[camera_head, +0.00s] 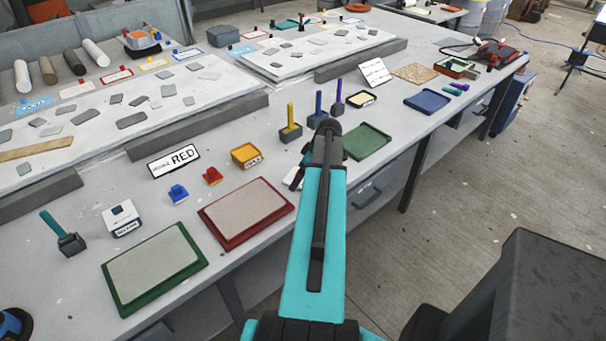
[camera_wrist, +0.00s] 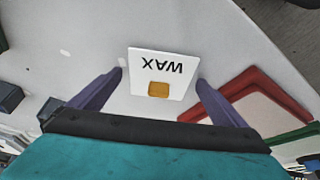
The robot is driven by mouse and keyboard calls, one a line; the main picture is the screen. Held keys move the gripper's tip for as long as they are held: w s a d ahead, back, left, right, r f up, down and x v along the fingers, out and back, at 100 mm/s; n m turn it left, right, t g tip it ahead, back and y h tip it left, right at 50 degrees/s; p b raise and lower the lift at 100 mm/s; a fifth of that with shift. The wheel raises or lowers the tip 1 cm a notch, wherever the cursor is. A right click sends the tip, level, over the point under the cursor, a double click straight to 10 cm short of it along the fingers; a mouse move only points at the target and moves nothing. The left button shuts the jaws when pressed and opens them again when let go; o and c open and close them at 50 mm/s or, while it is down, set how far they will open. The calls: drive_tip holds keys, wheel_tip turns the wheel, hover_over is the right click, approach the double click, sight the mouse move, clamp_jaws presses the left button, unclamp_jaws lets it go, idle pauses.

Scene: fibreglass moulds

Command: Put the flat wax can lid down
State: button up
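The flat wax can lid (camera_wrist: 147,66) is a white square marked WAX, with an orange square on it. In the wrist view it lies face up between my gripper's fingers, its lettering upside down. My gripper (camera_wrist: 159,76) has its two dark purple fingers spread on either side of the lid. A thin gap shows at the left finger, and the right fingertip is very close to the lid's edge. In the head view my arm largely hides the gripper; a small white piece (camera_head: 292,178) shows beside it, right of the red mould.
The red-rimmed mould (camera_head: 246,213) lies close to the left of my gripper, with the green-rimmed mould (camera_head: 153,266) beyond it. A green tray (camera_head: 368,141) and brush pots stand near my arm. The table's front edge is near.

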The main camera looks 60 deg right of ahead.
drive_tip(key=shift+r, duration=0.2)
drive_tip(key=shift+r, duration=0.1)
drive_tip(key=b+v, duration=0.3)
drive_tip(key=v, duration=0.8)
drive_tip(key=shift+s+r+b, duration=0.15)
drive_tip(key=shift+r+b, duration=0.2)
idle(1.0)
